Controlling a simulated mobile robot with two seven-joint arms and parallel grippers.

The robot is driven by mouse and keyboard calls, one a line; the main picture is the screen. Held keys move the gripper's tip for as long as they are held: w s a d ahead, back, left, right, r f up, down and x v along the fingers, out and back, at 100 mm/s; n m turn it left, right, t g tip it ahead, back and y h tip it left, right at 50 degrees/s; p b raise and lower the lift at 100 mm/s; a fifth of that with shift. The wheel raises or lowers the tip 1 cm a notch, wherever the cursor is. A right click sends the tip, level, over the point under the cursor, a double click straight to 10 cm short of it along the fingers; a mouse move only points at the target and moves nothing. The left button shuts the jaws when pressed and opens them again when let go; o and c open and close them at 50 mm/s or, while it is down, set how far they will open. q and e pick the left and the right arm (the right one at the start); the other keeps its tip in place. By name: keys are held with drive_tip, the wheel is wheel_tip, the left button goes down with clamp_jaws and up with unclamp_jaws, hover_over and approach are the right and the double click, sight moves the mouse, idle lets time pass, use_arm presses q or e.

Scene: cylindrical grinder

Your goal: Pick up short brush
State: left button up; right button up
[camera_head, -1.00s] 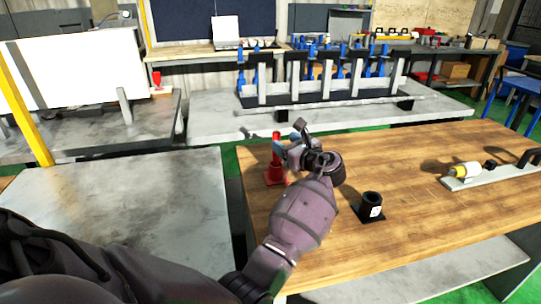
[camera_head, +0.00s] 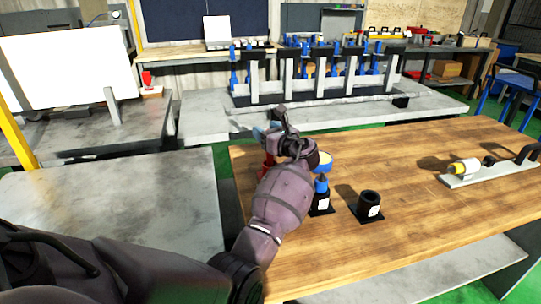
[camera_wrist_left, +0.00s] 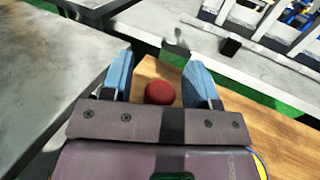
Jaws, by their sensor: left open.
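A red upright object (camera_head: 268,166) stands on the wooden table's left part, mostly hidden behind my left gripper; I cannot tell for sure whether it is the short brush. My left gripper (camera_head: 273,128) is open above it. My right gripper is out of view.
A blue-tipped black bottle (camera_head: 321,195) and an empty-looking black holder (camera_head: 369,205) stand close to the right of my left arm. A grey board (camera_head: 490,172) bears a yellow-white cylinder. The table's middle is clear.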

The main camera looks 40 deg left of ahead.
use_arm(q)
drive_tip(key=shift+a+r, duration=0.1)
drive_tip(key=shift+a, duration=0.05)
drive_tip(key=shift+c, duration=0.3)
clamp_jaws()
